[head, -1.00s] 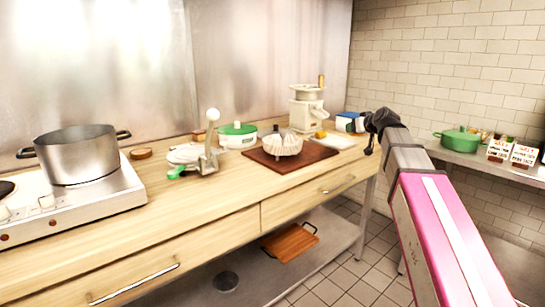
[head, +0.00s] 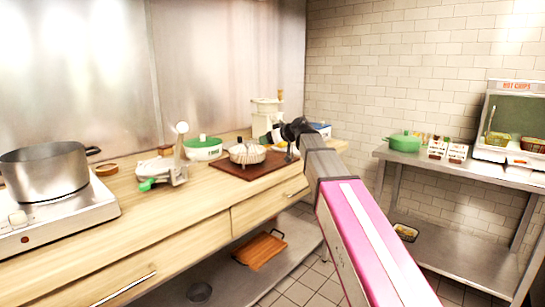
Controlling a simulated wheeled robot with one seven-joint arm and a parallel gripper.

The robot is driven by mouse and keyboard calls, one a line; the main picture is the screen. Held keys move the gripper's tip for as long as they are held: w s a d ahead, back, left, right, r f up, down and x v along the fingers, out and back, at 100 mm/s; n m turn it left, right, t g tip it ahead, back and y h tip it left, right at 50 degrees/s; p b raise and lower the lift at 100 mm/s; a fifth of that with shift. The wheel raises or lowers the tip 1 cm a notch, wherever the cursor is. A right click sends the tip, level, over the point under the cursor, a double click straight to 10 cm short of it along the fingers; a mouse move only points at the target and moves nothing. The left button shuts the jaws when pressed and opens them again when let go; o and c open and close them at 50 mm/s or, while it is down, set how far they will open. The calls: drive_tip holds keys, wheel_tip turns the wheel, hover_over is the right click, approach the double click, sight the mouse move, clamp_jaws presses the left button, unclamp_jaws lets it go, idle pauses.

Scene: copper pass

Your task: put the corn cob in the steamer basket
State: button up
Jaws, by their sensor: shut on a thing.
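The steamer basket (head: 247,154) is a pale, open, petal-sided basket standing on the brown board on the counter. My gripper (head: 274,136) reaches over the counter from the right, just above and right of the basket. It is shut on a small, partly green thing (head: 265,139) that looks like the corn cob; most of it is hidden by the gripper. The held thing appears close to the basket's upper right rim, and I cannot tell whether they touch. A small yellow thing (head: 280,147) shows below the gripper.
A white pot with a green lid (head: 203,149), a press-like metal tool (head: 163,170) and a cream grinder (head: 266,113) stand near the basket. A steel pot (head: 43,174) sits on the stove at left. The counter's front is clear. A side table with a green pot (head: 404,142) stands at right.

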hover_over(279, 161)
wheel_tip(279, 161, down, 4)
drive_tip(key=shift+s+f, duration=0.1)
drive_tip(key=shift+f, duration=2)
drive_tip(key=shift+f, duration=0.15)
drive_tip(key=o, duration=0.9)
drive_tip(key=shift+s+d+r, duration=0.1)
drive_tip(key=shift+s+r, duration=0.05)
drive_tip(key=shift+r, duration=0.05)
drive_tip(key=v, duration=1.1)
drive_tip(key=shift+s+d+r, duration=0.15)
drive_tip(key=shift+d+r, duration=0.05)
